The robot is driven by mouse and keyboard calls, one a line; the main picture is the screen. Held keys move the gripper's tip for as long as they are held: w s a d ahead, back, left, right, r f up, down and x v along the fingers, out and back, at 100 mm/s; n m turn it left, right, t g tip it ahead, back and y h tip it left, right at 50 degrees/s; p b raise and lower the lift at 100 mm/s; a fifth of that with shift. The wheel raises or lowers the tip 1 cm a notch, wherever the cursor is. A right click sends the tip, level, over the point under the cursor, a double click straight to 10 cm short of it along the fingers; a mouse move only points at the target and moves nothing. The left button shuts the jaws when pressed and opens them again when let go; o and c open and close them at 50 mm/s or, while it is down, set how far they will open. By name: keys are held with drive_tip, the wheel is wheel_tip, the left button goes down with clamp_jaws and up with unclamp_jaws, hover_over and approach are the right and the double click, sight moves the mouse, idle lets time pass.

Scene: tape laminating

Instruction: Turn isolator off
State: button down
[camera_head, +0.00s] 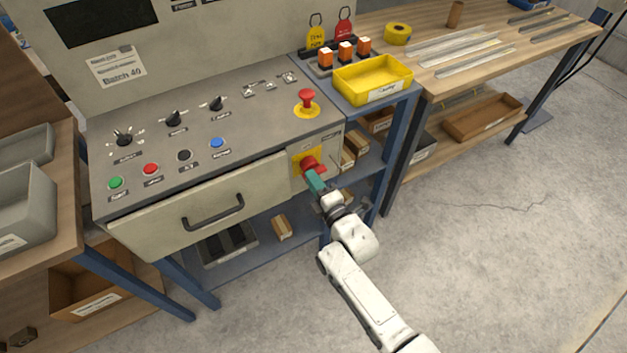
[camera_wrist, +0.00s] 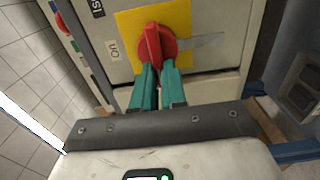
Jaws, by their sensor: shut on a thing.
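The isolator is a red rotary handle (camera_wrist: 152,44) on a yellow plate (camera_wrist: 183,22), set in the front face of the control cabinet. In the head view the red handle (camera_head: 309,163) shows just beyond my fingertips. My gripper (camera_wrist: 158,70) has green fingers, close together, shut on the lower part of the handle's grip bar. The bar stands about upright in the wrist view. An "On" label (camera_wrist: 114,49) is to the left of the handle. A grey lever or tag sticks out to its right, and any label there cannot be read.
A red emergency stop button (camera_head: 307,101) stands on the console above the isolator. A drawer with a black handle (camera_head: 213,213) is to the left. A yellow bin (camera_head: 373,80) sits on the side shelf to the right. The floor at the right is clear.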

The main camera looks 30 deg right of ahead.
drive_tip(key=shift+f, duration=0.15)
drive_tip(key=c, duration=1.2)
unclamp_jaws()
drive_tip(key=shift+s, duration=0.1)
drive_tip(key=s, duration=1)
drive_tip(key=shift+s, duration=0.35)
